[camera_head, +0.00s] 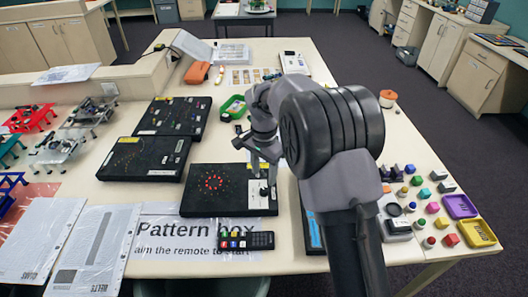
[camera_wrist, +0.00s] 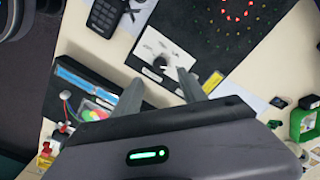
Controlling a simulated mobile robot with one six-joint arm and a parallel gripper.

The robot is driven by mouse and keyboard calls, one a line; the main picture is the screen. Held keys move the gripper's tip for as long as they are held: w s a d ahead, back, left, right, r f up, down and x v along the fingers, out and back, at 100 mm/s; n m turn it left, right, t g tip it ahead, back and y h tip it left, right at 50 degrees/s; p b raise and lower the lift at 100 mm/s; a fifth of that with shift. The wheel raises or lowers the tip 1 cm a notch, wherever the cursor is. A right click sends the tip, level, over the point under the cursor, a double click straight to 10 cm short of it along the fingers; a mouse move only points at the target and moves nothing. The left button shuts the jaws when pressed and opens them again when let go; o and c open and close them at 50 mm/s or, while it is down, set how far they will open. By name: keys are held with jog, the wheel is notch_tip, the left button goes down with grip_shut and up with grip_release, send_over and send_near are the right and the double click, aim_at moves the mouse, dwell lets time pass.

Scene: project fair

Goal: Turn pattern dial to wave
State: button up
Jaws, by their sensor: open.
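The pattern box (camera_head: 200,203) is a black panel on the table with a ring of red lights lit. In the wrist view its black face (camera_wrist: 208,50) carries red and green lights. A white plate (camera_wrist: 152,48) on it holds the small dark pattern dial (camera_wrist: 161,63); its marks are too small to read. My gripper (camera_head: 262,178) is over the right end of the box, by the dial. In the wrist view my gripper (camera_wrist: 158,82) is open, its two fingers apart on either side of the dial, and nothing is held. I cannot tell whether the fingers touch it.
A black remote (camera_head: 262,240) lies on the "Pattern box" sheet (camera_head: 165,235) in front. Two other black panels (camera_head: 145,158) (camera_head: 172,116) stand behind left. A green object (camera_head: 233,107) lies behind. Coloured blocks and trays (camera_head: 460,206) crowd the right side.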

notch_tip(320, 180, up, 10)
jog(key=p, duration=0.2)
jog(key=s+d+r+n+t+y+b, duration=0.1)
jog(key=s+d+r+t+b, duration=0.2)
jog(key=s, duration=0.6)
jog(key=s+d+r+n+y+b, duration=0.1)
jog(key=s+d+r+n+b, duration=0.3)
jog(key=s, duration=0.6)
jog(key=s+f+t+b, duration=0.2)
jog(key=s+f, duration=0.5)
jog(key=s, duration=0.4)
jog(key=shift+s+d+m+t+b, duration=0.3)
jog(key=shift+s+t+b, duration=0.1)
jog(key=shift+b, duration=0.45)
jog(key=shift+f, duration=0.1)
dwell(1.6)
